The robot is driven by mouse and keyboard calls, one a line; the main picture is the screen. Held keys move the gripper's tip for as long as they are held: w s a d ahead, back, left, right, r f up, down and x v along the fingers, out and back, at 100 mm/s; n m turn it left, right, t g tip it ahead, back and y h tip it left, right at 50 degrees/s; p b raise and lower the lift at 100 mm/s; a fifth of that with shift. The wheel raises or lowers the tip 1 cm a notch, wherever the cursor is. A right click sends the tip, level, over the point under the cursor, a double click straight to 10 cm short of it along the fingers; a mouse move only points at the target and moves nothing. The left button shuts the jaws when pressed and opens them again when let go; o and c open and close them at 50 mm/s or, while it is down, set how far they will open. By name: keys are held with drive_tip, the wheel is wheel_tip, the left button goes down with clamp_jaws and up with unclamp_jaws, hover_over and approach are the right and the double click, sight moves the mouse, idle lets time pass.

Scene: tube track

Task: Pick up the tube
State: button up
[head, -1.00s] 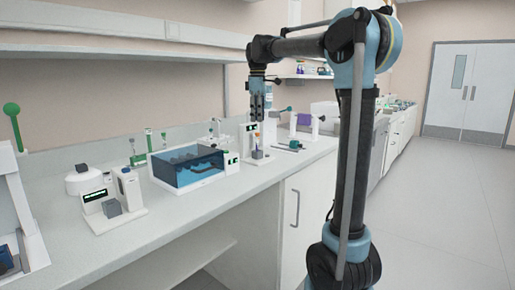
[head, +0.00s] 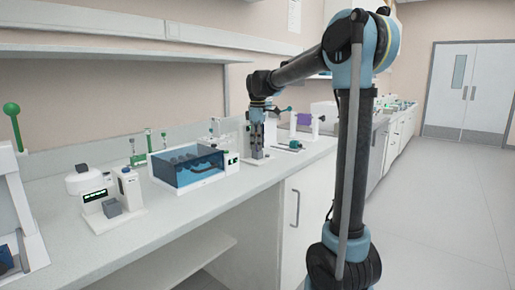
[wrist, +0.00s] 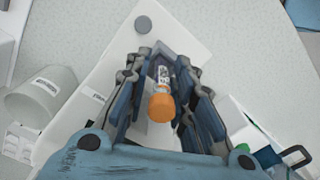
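The tube (wrist: 160,92) has an orange cap and a clear body with a printed label. In the wrist view it stands in a grey holder on a white base plate (wrist: 110,62). My gripper (wrist: 163,72) is open, with one finger on each side of the tube. Gaps show between the fingers and the cap. In the head view my gripper (head: 257,155) is down at the white device on the bench, and the tube is hidden behind it.
A blue see-through bath (head: 187,167) stands left of my gripper on the bench. In the wrist view a translucent cup (wrist: 42,97) lies to the left. Other devices stand along the bench to both sides.

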drive_tip(key=shift+f, duration=0.3)
clamp_jaws()
wheel_tip(320, 180, up, 18)
idle(0.7)
